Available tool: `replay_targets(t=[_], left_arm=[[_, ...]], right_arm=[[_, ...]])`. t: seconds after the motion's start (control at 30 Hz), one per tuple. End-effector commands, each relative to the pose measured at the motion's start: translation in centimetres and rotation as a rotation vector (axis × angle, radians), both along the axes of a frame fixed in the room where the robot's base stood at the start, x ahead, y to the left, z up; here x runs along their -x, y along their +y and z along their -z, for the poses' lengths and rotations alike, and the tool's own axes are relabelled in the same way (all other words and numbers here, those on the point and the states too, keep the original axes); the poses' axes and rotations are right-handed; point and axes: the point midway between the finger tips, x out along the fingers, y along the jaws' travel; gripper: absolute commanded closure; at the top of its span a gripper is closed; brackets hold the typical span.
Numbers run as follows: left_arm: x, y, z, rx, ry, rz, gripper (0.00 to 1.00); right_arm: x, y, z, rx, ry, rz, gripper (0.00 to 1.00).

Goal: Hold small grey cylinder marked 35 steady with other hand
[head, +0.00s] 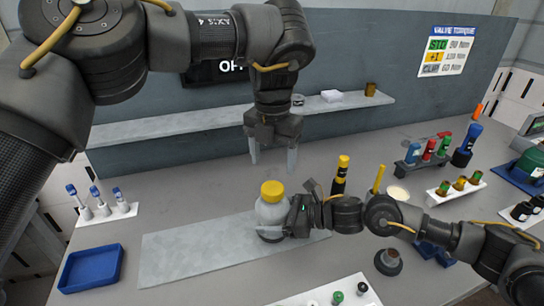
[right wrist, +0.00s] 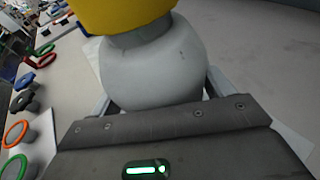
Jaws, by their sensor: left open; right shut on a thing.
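A small grey cylinder (head: 271,211) with a yellow cap (head: 272,188) stands upright on a pale grey strip (head: 190,252) on the table. My right gripper (head: 283,232) is shut on its body from the right. In the right wrist view the grey body (right wrist: 165,75) sits between the two fingers (right wrist: 160,98), with the yellow cap (right wrist: 120,14) above. A small dark mark shows on the body, but I cannot read it. My left gripper (head: 273,165) is open and empty, pointing down above the yellow cap, apart from it.
A blue tray (head: 91,268) and a white rack with blue-topped tubes (head: 101,210) are at left. Yellow-topped tools (head: 342,170) stand just behind my right arm. Racks of coloured cylinders (head: 429,152) are at right. A grey shelf (head: 185,124) runs along the back wall. The strip left of the cylinder is clear.

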Motion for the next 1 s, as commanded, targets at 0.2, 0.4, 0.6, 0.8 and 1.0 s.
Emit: replay_targets(t=[0.2,0.4,0.6,0.8,1.0], left_arm=[[0.1,0.1,2.6,0.001,0.005,-0.001,0.33],[0.1,0.0,5.7,-0.001,0.005,-0.001,0.33],[0.0,0.1,7.5,0.000,0.003,-0.003,0.33],[0.0,0.0,7.9,0.000,0.001,-0.003,0.33],[0.0,0.0,7.8,0.000,0.001,-0.003,0.39]], right_arm=[[0.0,0.0,-0.1,-0.002,-0.001,0.000,0.84],[0.0,0.0,-0.1,-0.002,-0.001,0.000,0.84],[0.0,0.0,-0.1,-0.002,-0.001,0.000,0.84],[0.0,0.0,-0.1,-0.002,-0.001,0.000,0.84],[0.0,0.0,-0.1,-0.002,-0.001,0.000,0.84]])
